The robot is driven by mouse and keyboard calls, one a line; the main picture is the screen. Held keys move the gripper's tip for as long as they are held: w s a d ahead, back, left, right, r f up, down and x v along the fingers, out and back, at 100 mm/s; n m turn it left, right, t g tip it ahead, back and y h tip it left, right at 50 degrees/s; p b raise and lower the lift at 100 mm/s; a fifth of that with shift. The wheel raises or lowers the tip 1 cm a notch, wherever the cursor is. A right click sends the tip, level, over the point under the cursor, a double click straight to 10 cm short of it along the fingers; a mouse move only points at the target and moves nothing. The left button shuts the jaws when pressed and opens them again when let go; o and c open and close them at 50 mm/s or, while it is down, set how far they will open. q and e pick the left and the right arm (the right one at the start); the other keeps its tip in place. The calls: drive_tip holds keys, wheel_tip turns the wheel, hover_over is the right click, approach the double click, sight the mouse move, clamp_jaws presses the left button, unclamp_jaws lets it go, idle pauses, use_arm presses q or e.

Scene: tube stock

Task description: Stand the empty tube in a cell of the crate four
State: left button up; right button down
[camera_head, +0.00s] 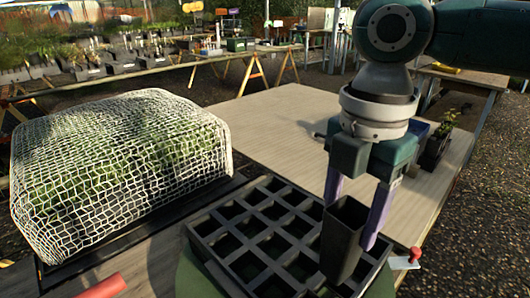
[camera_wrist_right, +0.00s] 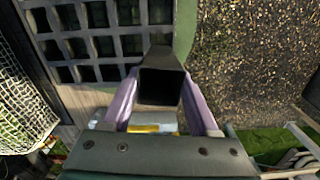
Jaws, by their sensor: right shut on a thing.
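The empty tube (camera_head: 343,245) is a dark, square, open-topped pot. My right gripper (camera_head: 355,203) is shut on its upper part, one pale purple finger on each side, and holds it roughly upright. In the wrist view the tube's open mouth (camera_wrist_right: 160,87) faces the camera and looks empty. The dark crate (camera_head: 228,201) has a grid of square cells; those that show look empty. In the head view the tube overlaps the crate's right front part and hides some cells. The crate also shows in the wrist view (camera_wrist_right: 95,32), beyond the tube. Whether the tube's foot is inside a cell is hidden.
A white net cover (camera_head: 120,165) over greenery stands left of the crate. A white tag with a red knob (camera_head: 414,254) sits at the crate's right. A potted plant (camera_head: 437,147) stands behind the arm. The wooden tabletop (camera_head: 275,125) is clear behind the crate.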

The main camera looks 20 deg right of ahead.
drive_tip(key=shift+s+d+f+n, duration=0.1)
drive_tip(key=shift+d+f+n, duration=0.15)
drive_tip(key=shift+f+n, duration=0.55)
drive_tip(key=shift+f+b, duration=1.2)
drive_tip(key=shift+b, duration=0.65)
drive_tip(key=shift+r, duration=0.2)
drive_tip(key=shift+f+p, duration=0.1)
drive_tip(key=shift+p, duration=0.2)
drive_tip(key=shift+f, duration=0.15)
drive_tip(key=shift+f, duration=0.2)
